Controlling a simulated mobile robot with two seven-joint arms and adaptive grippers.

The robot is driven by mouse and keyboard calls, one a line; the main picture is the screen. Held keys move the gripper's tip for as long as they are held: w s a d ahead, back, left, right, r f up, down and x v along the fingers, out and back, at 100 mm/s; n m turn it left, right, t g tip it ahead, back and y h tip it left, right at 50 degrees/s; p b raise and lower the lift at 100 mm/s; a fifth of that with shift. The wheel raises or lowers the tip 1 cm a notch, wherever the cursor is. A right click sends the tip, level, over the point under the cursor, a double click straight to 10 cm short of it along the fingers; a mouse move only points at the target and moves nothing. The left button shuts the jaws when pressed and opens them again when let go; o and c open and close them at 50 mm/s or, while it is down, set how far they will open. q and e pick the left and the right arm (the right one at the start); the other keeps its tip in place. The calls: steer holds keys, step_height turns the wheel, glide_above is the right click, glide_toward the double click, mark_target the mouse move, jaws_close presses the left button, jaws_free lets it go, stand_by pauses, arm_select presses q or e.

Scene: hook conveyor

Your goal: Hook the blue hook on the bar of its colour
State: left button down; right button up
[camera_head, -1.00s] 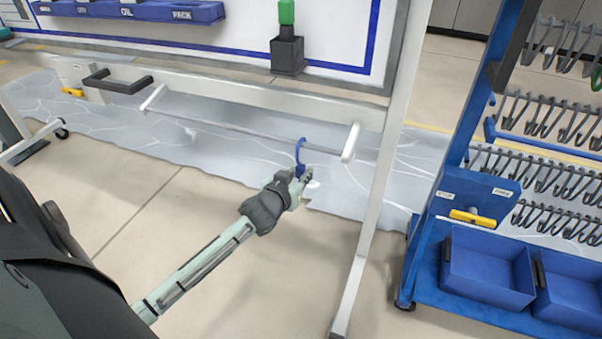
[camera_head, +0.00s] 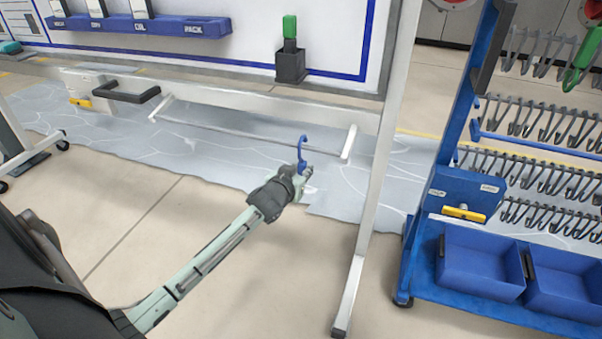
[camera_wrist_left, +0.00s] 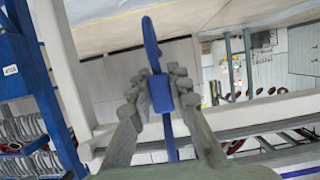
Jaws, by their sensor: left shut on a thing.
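The blue hook (camera_head: 302,150) is held upright by my left gripper (camera_head: 299,182), which is shut on its lower part. In the left wrist view the hook (camera_wrist_left: 151,45) stands between the fingers (camera_wrist_left: 160,95), its upper part clear of them. A thin pale bar (camera_head: 235,135) runs between two white end arms under the white frame. The hook's upper part overlaps the bar's line near its right end; I cannot tell whether they touch. No blue shows on the bar. My right gripper is not in view.
A white upright post (camera_head: 375,200) stands just right of the bar. A blue rack (camera_head: 425,215) with rows of grey hooks and blue bins (camera_head: 482,265) is at the right. A dark handle (camera_head: 128,92) juts out left of the bar. Floor in front is clear.

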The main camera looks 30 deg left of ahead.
arm_select(q)
steer(key=shift+s+r+p, duration=0.15)
steer(key=shift+r+p, duration=0.35)
steer(key=shift+r, duration=0.4)
steer(key=shift+s+d, duration=0.1)
steer(key=shift+s, duration=0.45)
steer(key=shift+s+d, duration=0.2)
steer(key=shift+s, duration=0.5)
steer(key=shift+s+d, duration=0.2)
steer(key=shift+s, duration=0.5)
steer(key=shift+s+d+r, duration=0.1)
steer(key=shift+s, duration=0.25)
steer(key=shift+s+d, duration=0.1)
steer(key=shift+s, duration=0.15)
steer(key=shift+s+d+p, duration=0.2)
steer(key=shift+s+p, duration=0.3)
steer(key=shift+s, duration=0.5)
steer(key=shift+s+d+p, duration=0.2)
steer(key=shift+s+p, duration=0.25)
steer(key=shift+s, duration=0.55)
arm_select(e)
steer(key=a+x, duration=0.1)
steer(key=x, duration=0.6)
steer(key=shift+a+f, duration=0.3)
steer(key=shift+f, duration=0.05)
